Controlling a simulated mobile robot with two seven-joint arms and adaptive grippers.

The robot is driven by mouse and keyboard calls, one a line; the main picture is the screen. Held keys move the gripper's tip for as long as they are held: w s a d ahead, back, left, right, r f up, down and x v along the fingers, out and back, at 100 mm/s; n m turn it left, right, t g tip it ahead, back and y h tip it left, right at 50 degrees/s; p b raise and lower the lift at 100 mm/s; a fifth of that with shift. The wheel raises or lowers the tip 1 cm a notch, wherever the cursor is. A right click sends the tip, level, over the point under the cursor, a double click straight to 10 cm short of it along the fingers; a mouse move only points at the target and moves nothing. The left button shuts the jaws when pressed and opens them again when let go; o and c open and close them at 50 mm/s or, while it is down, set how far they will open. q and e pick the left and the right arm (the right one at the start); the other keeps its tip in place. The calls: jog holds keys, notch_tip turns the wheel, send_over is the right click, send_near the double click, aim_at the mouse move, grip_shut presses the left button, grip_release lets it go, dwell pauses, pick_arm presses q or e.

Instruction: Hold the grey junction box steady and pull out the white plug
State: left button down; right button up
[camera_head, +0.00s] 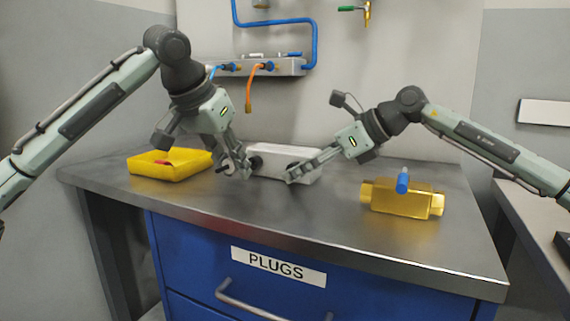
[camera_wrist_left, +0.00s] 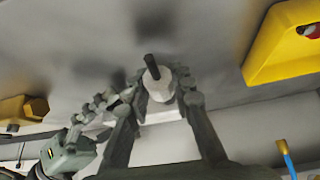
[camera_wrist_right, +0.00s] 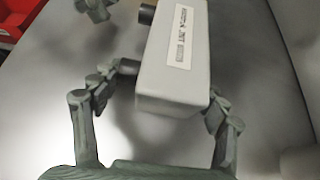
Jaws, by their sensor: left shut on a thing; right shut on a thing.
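The grey junction box (camera_head: 284,150) lies at the back of the metal bench. My right gripper (camera_head: 294,174) is shut on it; in the right wrist view its fingers press both sides of the near end of the labelled box (camera_wrist_right: 170,90). A dark round fitting (camera_wrist_right: 147,13) sticks out of the box's left side. My left gripper (camera_head: 238,170) is just left of the box, low over the bench. In the left wrist view it is shut on the white plug (camera_wrist_left: 158,88), which has a dark pin. Whether the plug touches the fitting is hard to tell.
A yellow tray (camera_head: 160,172) with a red item stands at the back left. A brass-coloured block (camera_head: 400,200) with a blue peg stands at the right. A wall manifold (camera_head: 285,67) with hoses is behind. The bench's front middle is clear.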

pick_arm(q)
jog(key=shift+r, duration=3.2)
pick_arm(e)
jog(key=o, duration=1.4)
jog(key=shift+c, duration=0.2)
